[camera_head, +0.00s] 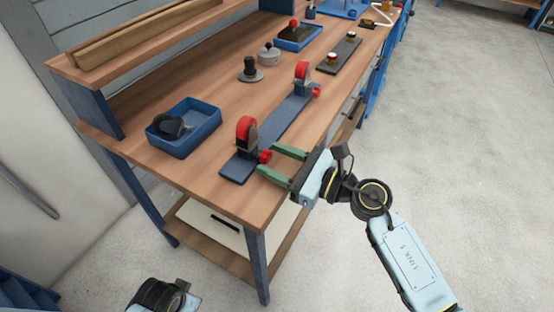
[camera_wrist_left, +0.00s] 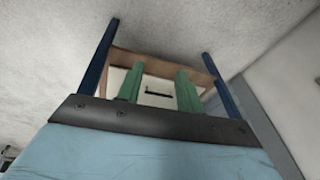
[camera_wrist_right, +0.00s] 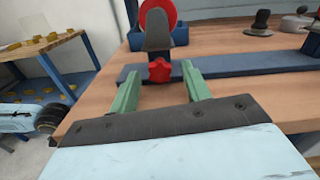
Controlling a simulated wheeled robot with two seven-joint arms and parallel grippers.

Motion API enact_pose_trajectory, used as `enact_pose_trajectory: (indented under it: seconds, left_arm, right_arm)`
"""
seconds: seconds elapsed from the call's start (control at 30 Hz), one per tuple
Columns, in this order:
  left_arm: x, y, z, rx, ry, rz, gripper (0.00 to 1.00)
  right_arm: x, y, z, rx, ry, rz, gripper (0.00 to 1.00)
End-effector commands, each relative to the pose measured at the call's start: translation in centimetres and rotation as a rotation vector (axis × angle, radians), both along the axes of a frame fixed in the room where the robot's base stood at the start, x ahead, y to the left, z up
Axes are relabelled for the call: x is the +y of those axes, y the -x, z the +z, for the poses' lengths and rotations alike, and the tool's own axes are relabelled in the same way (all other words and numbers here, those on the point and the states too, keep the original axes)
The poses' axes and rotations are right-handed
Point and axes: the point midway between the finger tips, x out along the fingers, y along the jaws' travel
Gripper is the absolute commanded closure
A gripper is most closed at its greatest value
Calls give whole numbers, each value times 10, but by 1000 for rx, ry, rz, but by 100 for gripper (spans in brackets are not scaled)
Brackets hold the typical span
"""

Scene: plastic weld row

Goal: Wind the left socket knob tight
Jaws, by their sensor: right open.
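The left socket knob (camera_head: 265,156) is a small red lobed knob on the near socket stand (camera_head: 246,137), which has a dark upright and a red ring. My right gripper (camera_head: 269,160) is open, its green fingers pointing at this knob from the aisle side. In the right wrist view the knob (camera_wrist_right: 159,70) shows between the fingertips, with gaps on both sides. The other socket knob (camera_head: 315,92) is red and sits on the far stand (camera_head: 302,73). My left gripper (camera_wrist_left: 160,85) is open and empty, low in front of the bench.
Both stands sit on a dark blue rail (camera_head: 282,120) along the front of the wooden bench (camera_head: 215,190). A blue tray (camera_head: 185,145) with a dark object lies to the left. A black-knobbed piece (camera_head: 250,71) and a grey lidded pot (camera_head: 268,55) stand behind. The floor aisle is clear.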

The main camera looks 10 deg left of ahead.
Motion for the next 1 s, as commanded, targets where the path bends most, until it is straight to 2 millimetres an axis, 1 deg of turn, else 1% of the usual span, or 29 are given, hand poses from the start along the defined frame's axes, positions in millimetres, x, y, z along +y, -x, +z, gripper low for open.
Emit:
enact_pose_trajectory:
  seconds: [0.23, 0.27, 0.5, 0.6, 0.87, 1.0]
  left_arm:
    - [-1, 3, -1, 6, 2, 1, 64]
    - [-1, 4, -1, 7, 2, 1, 64]
    - [-2, 6, -3, 13, 3, 2, 64]
    - [-2, 6, -3, 13, 3, 2, 64]
    - [-1, 6, -3, 10, 3, 3, 64]
    - [11, 10, -18, 20, -11, 7, 64]
  right_arm:
    - [1, 0, 0, 0, 0, 0, 52]
    - [1, 0, 0, 0, 0, 0, 54]
    - [1, 0, 0, 0, 0, 0, 85]
    - [1, 0, 0, 0, 0, 0, 97]
    - [1, 0, 1, 30, -10, 0, 97]
    - [1, 0, 1, 91, -30, 1, 97]
